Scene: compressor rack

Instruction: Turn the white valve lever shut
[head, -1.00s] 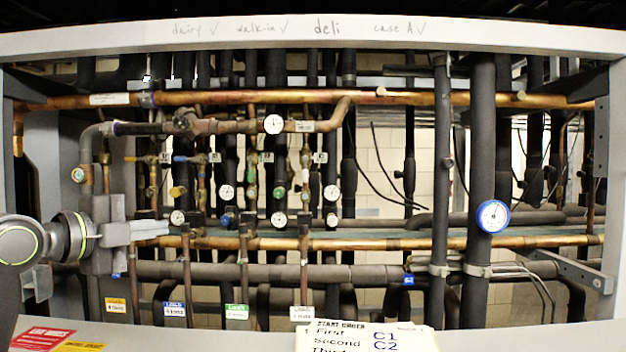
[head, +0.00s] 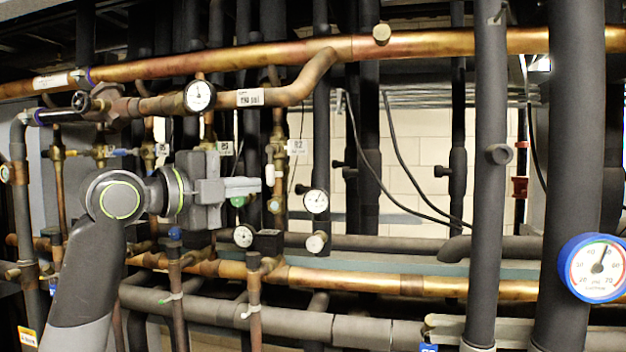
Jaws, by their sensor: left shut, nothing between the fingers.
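The white valve lever (head: 270,175) is a small upright white handle on a brass valve in a vertical copper pipe, near the middle of the head view. My left gripper (head: 258,186) comes in from the left, its fingers shut and empty, pointing right. Its fingertips appear just left of the lever's lower end. I cannot tell whether they touch it or stand in front of it. The gripper body hides part of the neighbouring pipes and valves. My right gripper is not in view.
A white tag (head: 297,147) hangs right of the lever. A copper header (head: 420,46) crosses above, and a lower copper pipe (head: 400,284) runs below. Pressure gauges (head: 316,201) and a blue-rimmed gauge (head: 597,267) stand nearby. Thick black pipes (head: 487,170) rise at right.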

